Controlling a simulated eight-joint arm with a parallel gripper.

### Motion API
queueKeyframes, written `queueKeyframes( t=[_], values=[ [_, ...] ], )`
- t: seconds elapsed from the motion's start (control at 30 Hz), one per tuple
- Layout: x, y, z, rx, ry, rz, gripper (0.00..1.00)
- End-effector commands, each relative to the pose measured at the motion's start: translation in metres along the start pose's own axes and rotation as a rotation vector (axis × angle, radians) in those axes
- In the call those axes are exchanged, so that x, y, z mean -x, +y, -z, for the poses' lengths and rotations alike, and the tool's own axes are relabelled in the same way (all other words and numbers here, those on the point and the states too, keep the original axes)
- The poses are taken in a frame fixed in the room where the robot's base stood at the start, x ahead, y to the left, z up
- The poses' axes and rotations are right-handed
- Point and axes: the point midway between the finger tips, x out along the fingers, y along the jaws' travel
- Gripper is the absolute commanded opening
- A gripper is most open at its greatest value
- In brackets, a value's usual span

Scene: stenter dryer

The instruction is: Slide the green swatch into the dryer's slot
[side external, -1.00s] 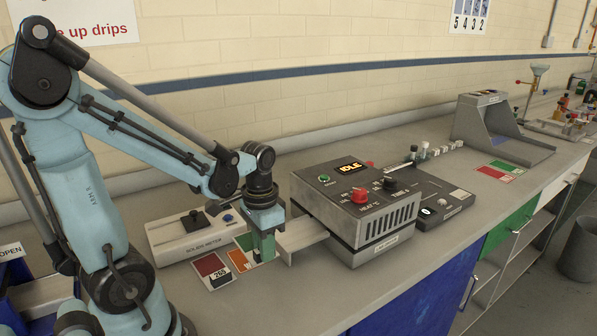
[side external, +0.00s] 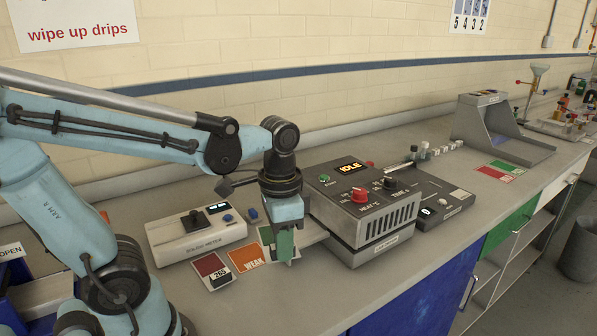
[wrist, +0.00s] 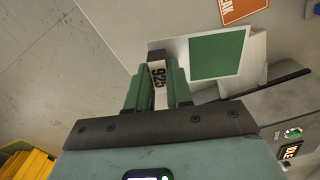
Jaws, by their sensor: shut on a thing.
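The green swatch (wrist: 217,55) is a green square on a white card. My gripper (wrist: 158,82), with green fingers, is shut on the card's white tab, which is marked 925. In the side view my gripper (side external: 285,245) points down just left of the dryer (side external: 362,210) and hides much of the swatch (side external: 265,236). The dryer's pale feed tray (side external: 312,232) sticks out left towards my gripper. The swatch is over or beside this tray; I cannot tell whether they touch. The slot is not clearly visible. The dryer's display reads IDLE.
An orange card marked WEAK (side external: 246,259) and a red card tagged 265 (side external: 212,269) lie left of my gripper. A white meter box (side external: 195,234) stands behind them. A dark control unit (side external: 440,205) stands right of the dryer. The front bench strip is clear.

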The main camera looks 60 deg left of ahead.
Motion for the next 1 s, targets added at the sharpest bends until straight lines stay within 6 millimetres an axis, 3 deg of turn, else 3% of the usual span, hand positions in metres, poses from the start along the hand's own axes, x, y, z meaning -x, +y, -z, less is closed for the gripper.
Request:
queueKeyframes(
  t=[0.6, 1.0],
  values=[
    [0.006, -0.083, 0.019, -0.85, 0.001, -0.001, 0.0],
    [0.005, -0.121, 0.019, -1.226, 0.002, -0.001, 0.0]
  ],
)
